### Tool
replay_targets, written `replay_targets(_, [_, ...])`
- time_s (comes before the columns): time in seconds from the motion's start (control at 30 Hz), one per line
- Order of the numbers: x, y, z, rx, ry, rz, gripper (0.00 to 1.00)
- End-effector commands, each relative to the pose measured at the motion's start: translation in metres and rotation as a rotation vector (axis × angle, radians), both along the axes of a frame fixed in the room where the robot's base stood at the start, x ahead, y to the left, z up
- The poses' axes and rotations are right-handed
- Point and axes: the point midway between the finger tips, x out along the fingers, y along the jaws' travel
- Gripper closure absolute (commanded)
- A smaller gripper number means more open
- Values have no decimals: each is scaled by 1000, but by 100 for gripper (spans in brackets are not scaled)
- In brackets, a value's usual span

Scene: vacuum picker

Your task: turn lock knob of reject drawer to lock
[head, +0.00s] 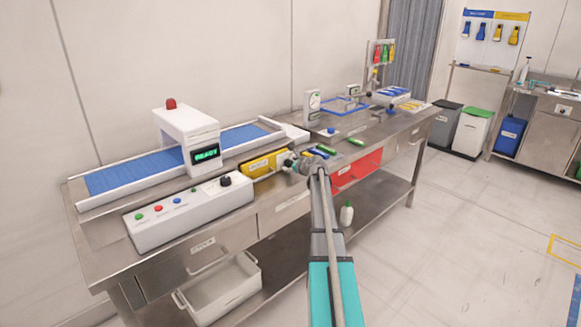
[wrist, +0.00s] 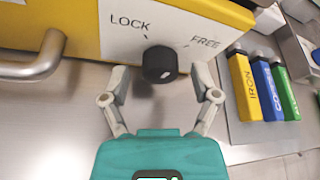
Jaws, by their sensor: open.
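The black lock knob (wrist: 160,65) sits on a white panel (wrist: 185,22) of the yellow-edged drawer unit (wrist: 70,28). The panel reads LOCK on the left and FREE on the right. A small white mark shows on the knob's lower right face; I cannot tell for sure which label the knob is set to. My gripper (wrist: 160,78) is open, with one finger on each side of the knob and a visible gap to both. In the head view my gripper (head: 290,162) is at the right end of the yellow unit (head: 262,164) and hides the knob.
A metal handle (wrist: 30,62) is left of the knob. Yellow, blue and green labelled blocks (wrist: 263,88) lie to the right. In the head view a white control box (head: 190,212) stands in front of the conveyor (head: 110,176), and a red drawer (head: 357,170) is further right.

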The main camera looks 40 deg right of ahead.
Motion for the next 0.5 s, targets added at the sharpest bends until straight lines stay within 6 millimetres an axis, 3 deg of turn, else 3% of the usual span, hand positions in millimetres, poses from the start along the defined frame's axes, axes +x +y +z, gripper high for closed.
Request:
replay_targets(0.27, [0, 0, 0, 0, 0, 0, 23])
replay_targets(0.5, [0, 0, 0, 0, 0, 0, 68])
